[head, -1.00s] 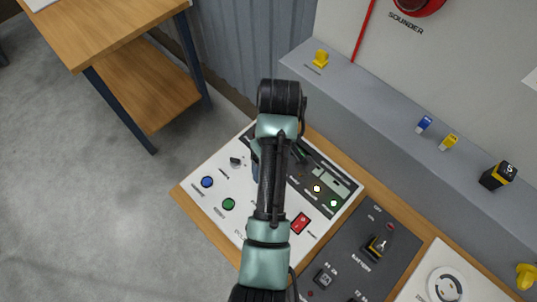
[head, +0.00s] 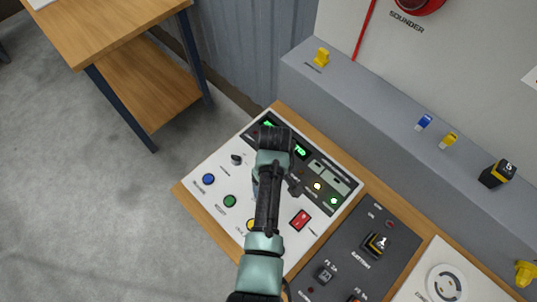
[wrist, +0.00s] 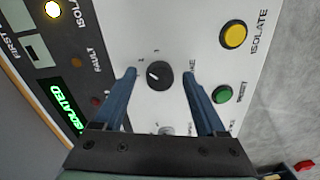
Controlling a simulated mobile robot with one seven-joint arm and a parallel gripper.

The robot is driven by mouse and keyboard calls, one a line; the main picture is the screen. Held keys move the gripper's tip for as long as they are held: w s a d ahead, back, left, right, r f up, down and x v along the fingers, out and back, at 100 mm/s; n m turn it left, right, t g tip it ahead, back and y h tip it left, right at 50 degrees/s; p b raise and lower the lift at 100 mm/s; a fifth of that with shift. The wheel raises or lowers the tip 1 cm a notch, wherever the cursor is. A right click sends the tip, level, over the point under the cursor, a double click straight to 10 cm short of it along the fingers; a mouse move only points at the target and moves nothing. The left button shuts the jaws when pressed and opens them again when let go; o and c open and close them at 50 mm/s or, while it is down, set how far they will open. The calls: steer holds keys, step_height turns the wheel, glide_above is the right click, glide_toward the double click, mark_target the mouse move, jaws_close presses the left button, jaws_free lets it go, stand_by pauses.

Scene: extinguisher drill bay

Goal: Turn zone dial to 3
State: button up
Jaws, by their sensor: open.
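The zone dial (wrist: 160,75) is a round black knob with a white pointer mark on the white panel (wrist: 195,25). The pointer seems to face left or upper left, but the exact number is unclear. My gripper (wrist: 159,72) is open, with one blue finger left and one right of the dial. I see a gap on each side; contact is not visible. In the head view my arm hides the dial and fingertips.
Near the dial are a yellow button (wrist: 233,35), a green button (wrist: 222,94) and a green-lit display (wrist: 65,108). The head view shows a blue button (head: 208,179), a small knob (head: 236,160) and a red switch (head: 300,219). A grey ledge (head: 380,105) stands behind the panel.

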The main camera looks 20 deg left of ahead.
jaws_close()
steer(key=shift+r+m, duration=0.1)
steer(key=shift+m, duration=0.3)
steer(key=m+p, duration=0.1)
steer(key=m, duration=0.2)
steer(key=shift+m+p, duration=0.3)
steer(key=shift+p, duration=0.05)
steer(key=shift+m+y+p, duration=0.3)
steer(key=shift+m+p, duration=0.25)
steer(key=shift+m, duration=1.75)
jaws_free()
